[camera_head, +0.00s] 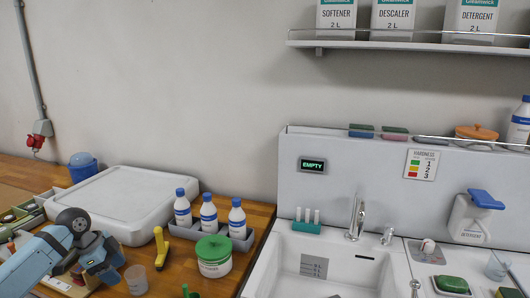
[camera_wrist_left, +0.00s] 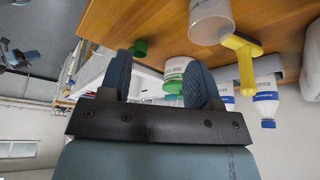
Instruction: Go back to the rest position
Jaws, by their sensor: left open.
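My left gripper (camera_head: 108,270) is at the lower left of the head view, over the wooden counter. In the left wrist view its two blue fingers (camera_wrist_left: 160,75) stand apart with nothing held between them. A white tub with a green lid (camera_head: 214,256) stands on the counter to the right of the gripper. It also shows in the left wrist view (camera_wrist_left: 178,70), beyond the gap between the fingers. A clear cup (camera_head: 136,279) stands close to the right of the gripper. My right gripper is not in view.
Several blue-capped bottles (camera_head: 208,215) stand in a grey holder. A large white lidded box (camera_head: 125,203) lies behind my arm. A sink (camera_head: 320,268) with a tap (camera_head: 356,215) is at the right, below a wall shelf (camera_head: 400,45).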

